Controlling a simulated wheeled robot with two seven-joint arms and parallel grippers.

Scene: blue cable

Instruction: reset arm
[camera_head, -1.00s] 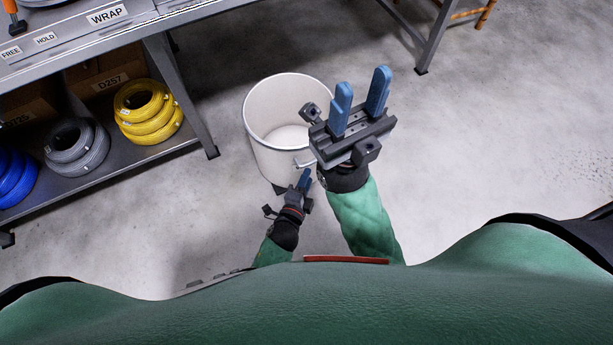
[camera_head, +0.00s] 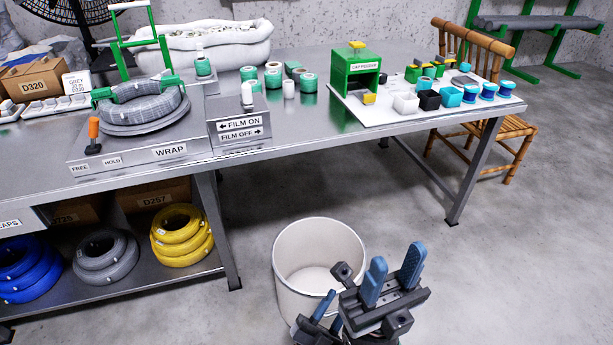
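My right gripper (camera_head: 396,260) is in the lower middle of the head view. Its two blue fingers point up with a clear gap between them, and nothing is held. It overlaps the right side of the white bin in the picture. My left gripper (camera_head: 325,303) is just left of it and lower, partly hidden behind the right one. One blue finger of it shows, so its opening cannot be told. Blue cable coils (camera_head: 28,272) lie on the lower shelf at the far left. A grey cable coil (camera_head: 140,108) sits on the wrapping stand.
The white bin (camera_head: 290,255) stands on the floor and looks empty. The steel workbench (camera_head: 325,140) crosses behind it, holding a film switch box (camera_head: 240,130) and a white board (camera_head: 400,112) with small containers. A wooden chair (camera_head: 510,130) is at right. The right floor is clear.

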